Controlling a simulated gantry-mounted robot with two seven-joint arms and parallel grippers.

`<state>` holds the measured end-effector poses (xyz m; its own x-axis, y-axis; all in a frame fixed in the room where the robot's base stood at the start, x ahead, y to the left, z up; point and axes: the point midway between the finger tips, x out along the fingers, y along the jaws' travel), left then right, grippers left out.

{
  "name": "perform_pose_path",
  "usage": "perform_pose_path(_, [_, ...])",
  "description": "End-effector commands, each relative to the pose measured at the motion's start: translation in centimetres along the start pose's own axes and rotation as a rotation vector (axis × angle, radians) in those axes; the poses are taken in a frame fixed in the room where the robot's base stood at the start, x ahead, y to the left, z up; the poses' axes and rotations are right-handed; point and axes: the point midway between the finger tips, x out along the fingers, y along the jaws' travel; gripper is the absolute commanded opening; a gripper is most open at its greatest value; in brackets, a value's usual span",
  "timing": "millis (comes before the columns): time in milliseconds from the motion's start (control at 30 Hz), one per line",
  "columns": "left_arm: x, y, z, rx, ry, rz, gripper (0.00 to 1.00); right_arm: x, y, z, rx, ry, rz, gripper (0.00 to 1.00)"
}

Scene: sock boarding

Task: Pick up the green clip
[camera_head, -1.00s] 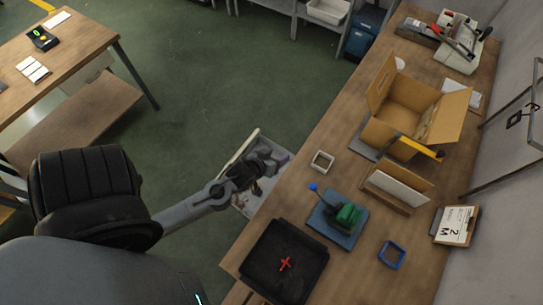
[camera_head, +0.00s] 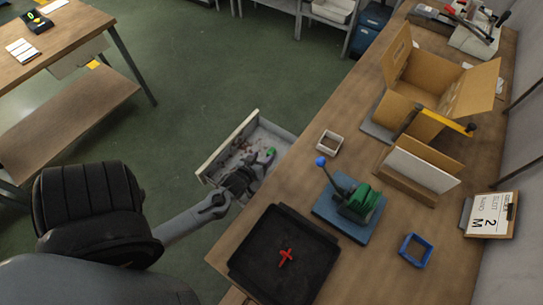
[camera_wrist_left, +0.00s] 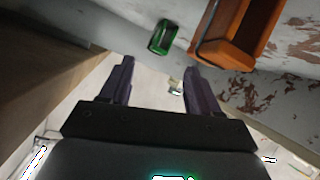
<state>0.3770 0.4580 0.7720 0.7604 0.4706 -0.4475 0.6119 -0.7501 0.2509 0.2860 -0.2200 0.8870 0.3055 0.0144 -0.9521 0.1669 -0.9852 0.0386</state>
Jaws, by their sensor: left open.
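The green clip (camera_head: 271,152) lies in the open drawer (camera_head: 226,145) under the edge of the workbench. In the left wrist view the green clip (camera_wrist_left: 163,37) lies just beyond my fingertips, slightly apart from them. My left gripper (camera_head: 250,172) reaches over the drawer, close to the clip on its near-left side. Its two dark fingers (camera_wrist_left: 158,70) are spread apart with nothing between them. My right gripper is in neither view.
In the wrist view an orange object (camera_wrist_left: 235,40) lies right of the clip. The drawer's walls stand around the gripper. On the workbench are a black tray (camera_head: 305,272), a blue-based press (camera_head: 345,220), a small white frame (camera_head: 330,142), a blue frame (camera_head: 415,250) and an open cardboard box (camera_head: 430,85).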

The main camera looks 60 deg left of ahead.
Motion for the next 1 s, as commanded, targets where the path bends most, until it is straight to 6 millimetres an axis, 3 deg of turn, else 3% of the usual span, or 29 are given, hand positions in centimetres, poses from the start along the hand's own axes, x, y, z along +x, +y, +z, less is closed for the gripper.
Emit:
perform_pose_path(500, [5.2,0.4,0.6,0.001,-0.001,0.001,0.62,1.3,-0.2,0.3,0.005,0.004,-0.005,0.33])
perform_pose_path(833, [5.6,0.4,0.5,0.000,-0.002,0.001,0.62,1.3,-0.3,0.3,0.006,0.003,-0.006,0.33])
perform_pose_path(1000, [5.6,0.4,0.5,0.000,-0.001,0.001,0.36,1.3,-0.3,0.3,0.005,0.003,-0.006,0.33])
